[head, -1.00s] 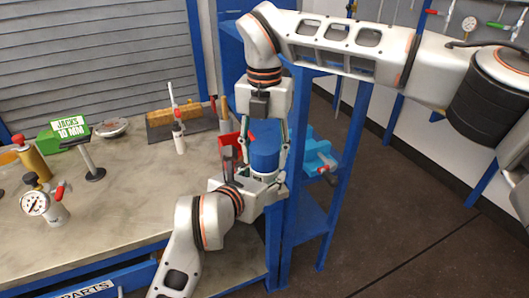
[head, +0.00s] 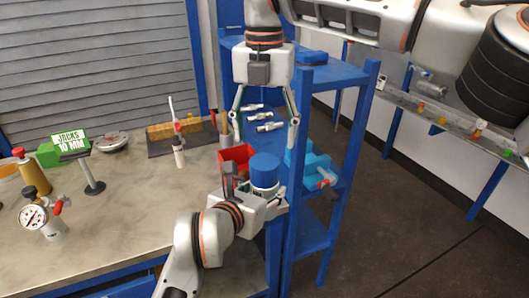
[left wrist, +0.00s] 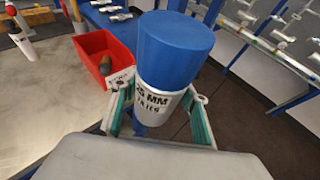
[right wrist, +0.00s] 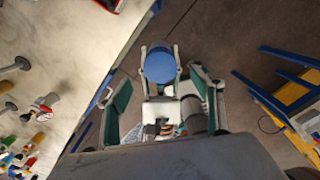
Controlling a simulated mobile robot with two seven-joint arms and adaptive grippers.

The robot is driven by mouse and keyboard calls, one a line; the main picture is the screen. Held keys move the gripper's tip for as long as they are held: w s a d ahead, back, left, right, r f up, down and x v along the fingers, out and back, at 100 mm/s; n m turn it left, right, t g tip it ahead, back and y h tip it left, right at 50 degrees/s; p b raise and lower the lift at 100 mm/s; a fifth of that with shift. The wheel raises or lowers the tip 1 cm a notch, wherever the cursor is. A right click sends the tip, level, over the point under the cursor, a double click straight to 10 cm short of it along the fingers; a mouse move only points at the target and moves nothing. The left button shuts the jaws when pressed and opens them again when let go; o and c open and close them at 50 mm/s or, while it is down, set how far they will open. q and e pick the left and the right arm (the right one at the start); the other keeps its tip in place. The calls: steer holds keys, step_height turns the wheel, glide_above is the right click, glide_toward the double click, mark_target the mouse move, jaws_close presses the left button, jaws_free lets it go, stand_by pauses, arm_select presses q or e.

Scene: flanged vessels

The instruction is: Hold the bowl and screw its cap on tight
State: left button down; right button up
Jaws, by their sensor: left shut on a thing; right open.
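The bowl (left wrist: 158,108) is a white vessel with black lettering, upright, topped by a wide blue cap (left wrist: 176,45). The cap also shows in the head view (head: 265,168) and from above in the right wrist view (right wrist: 160,66). No gap shows between cap and bowl; how tight the cap is, I cannot tell. My left gripper (head: 262,194) is shut on the bowl's white body, below the cap, beside the bench's right end. My right gripper (head: 264,134) is open and empty above the cap, fingers pointing down, apart from it.
A red bin (head: 234,160) is close beside the bowl on the bench (head: 120,215). A blue shelf rack (head: 325,85) with metal fittings stands behind. A gauge (head: 33,215), a jacks sign (head: 70,141) and bottles occupy the bench's left. Floor at right is clear.

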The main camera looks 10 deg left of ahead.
arm_select(q)
steer(key=shift+r, duration=0.1)
arm_select(e)
steer(key=shift+r, duration=1.35)
